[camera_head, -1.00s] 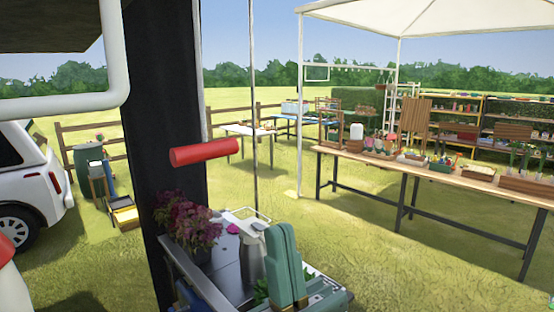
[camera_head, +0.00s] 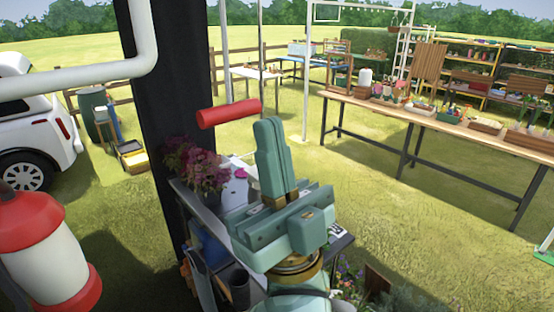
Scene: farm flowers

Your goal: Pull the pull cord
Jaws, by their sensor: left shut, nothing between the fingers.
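The pull cord's red cylindrical handle (camera_head: 230,113) hangs level in the upper middle of the head view, in front of a dark post. A thin pale line rises above it; I cannot tell it clearly from the poles behind. My left gripper (camera_head: 268,124), teal, points upward just right of and below the handle's right end. Its fingers are shut together and empty. It looks apart from the handle, though the depth between them is hard to judge. My right gripper is not in view.
A dark post (camera_head: 180,95) stands left of the handle. A grey cart (camera_head: 190,190) with pink flowers (camera_head: 196,165) is below, partly hidden by my left arm. A red-and-white lantern-like object (camera_head: 45,255) is at lower left. A long wooden table (camera_head: 400,112) stands at right.

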